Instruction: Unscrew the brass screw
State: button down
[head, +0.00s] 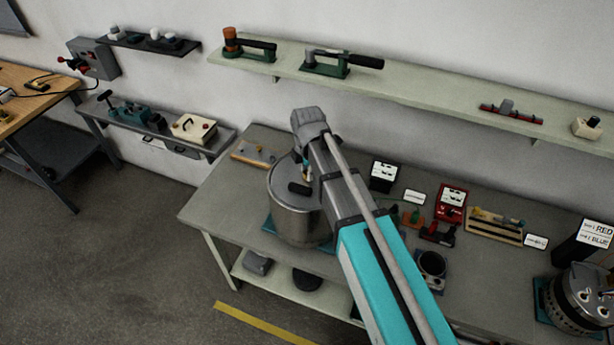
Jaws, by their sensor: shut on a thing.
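My gripper (305,172) points down over a large grey metal pot (302,218) on the workbench. My wrist and forearm cover much of the gripper and the right side of the pot's top. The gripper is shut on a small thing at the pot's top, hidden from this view. A dark piece shows on the lid just below the gripper. I cannot make out a brass screw anywhere; it may be hidden behind my arm or too small to see.
A board with small fittings (254,154) lies left of the pot. Meters, a red box (451,203) and small fixtures stand to the right. Another round drum (580,300) is at the lower right. A wall shelf (420,83) runs above the bench (215,200).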

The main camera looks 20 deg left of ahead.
dwell(0.4)
jog(key=shift+n, duration=2.6)
jog(key=c, duration=0.7)
grip_release()
jog(key=shift+r, duration=0.1)
jog(key=shift+r+p, duration=1.45)
jog(key=shift+p, duration=0.1)
